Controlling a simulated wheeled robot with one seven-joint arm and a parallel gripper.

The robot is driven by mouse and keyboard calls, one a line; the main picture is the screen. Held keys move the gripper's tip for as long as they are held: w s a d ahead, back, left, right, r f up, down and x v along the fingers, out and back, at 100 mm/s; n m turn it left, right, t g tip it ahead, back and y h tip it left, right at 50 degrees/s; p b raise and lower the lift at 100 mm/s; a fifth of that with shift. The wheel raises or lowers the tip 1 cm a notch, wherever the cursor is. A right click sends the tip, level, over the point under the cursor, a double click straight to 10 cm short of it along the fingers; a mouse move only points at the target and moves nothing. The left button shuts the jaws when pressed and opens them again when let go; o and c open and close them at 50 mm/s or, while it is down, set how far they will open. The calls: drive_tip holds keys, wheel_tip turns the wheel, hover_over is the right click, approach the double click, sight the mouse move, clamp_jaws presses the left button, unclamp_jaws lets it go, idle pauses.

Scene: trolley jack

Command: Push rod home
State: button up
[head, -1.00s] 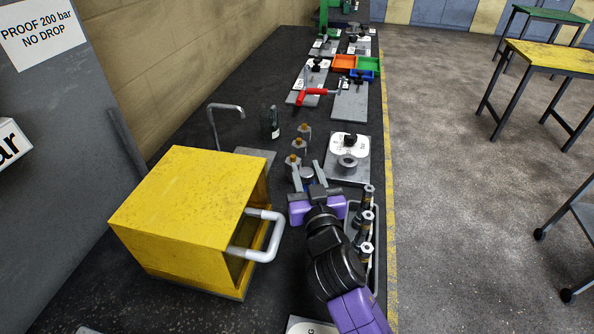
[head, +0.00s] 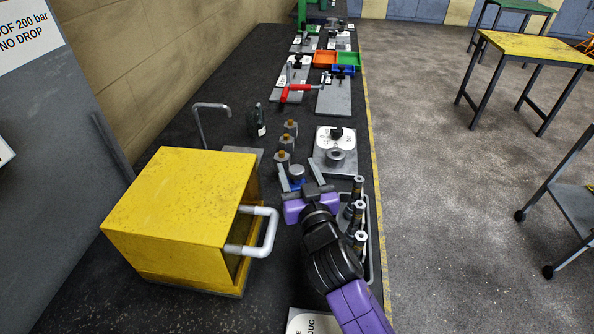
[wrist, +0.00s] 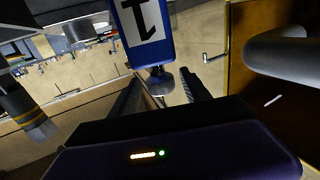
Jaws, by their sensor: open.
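My gripper (head: 298,172) is open beside the open side of the yellow box, with its fingers pointing away from the head camera. In the wrist view a blue block (wrist: 145,30) with a white label and a black mark stands just beyond my gripper (wrist: 162,97). A round metal end (wrist: 157,80) sits below the block, between the fingers and seemingly not gripped. I cannot tell for sure which part is the rod, or whether the fingers touch anything.
The yellow box (head: 175,205) with a pale bent handle (head: 268,232) is close on the left. Upright dark cylinders (head: 357,215) stand in a rack just right of my gripper. Brass-topped posts (head: 284,142) and a grey plate with a ring (head: 334,158) are beyond it.

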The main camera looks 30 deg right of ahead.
sight(299, 176)
drive_tip(key=b+v, duration=0.2)
drive_tip(key=v, duration=0.5)
drive_tip(key=shift+s+f, duration=0.1)
drive_tip(key=shift+s, duration=0.2)
